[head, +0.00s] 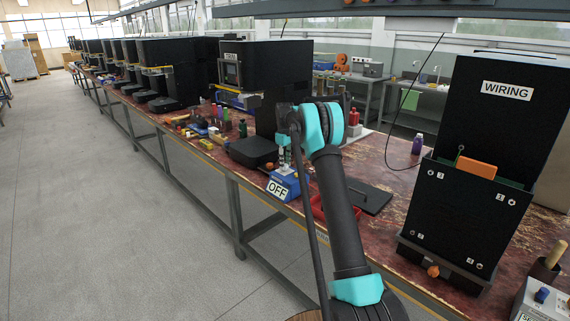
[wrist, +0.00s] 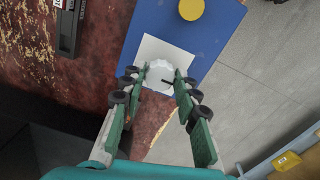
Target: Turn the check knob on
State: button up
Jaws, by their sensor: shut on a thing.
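A blue box (head: 291,184) with a white "OFF" label (head: 277,189) stands near the front edge of the bench. In the wrist view the blue box (wrist: 222,38) carries a white plate (wrist: 150,52) and a yellow round button (wrist: 191,9). A pale knob (wrist: 159,70) on the plate sits between my fingertips. My gripper (wrist: 160,80) points down at the box and is shut on the knob. In the head view my gripper (head: 284,160) is above the box, and the knob is mostly hidden by it.
A black case (head: 253,151) stands just left of the box. A red tray (head: 318,207) and a dark flat plate (head: 368,197) lie to the right, partly behind my arm. A tall black "WIRING" unit (head: 470,225) stands farther right. The grey floor (head: 120,220) in front is clear.

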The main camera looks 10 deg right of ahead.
jog(key=shift+m, duration=0.4)
jog(key=m, duration=1.3)
jog(key=shift+a+m, duration=0.1)
jog(key=shift+m, duration=1.9)
jog(key=o, duration=1.1)
jog(key=shift+o, duration=0.2)
jog(key=shift+r, duration=0.1)
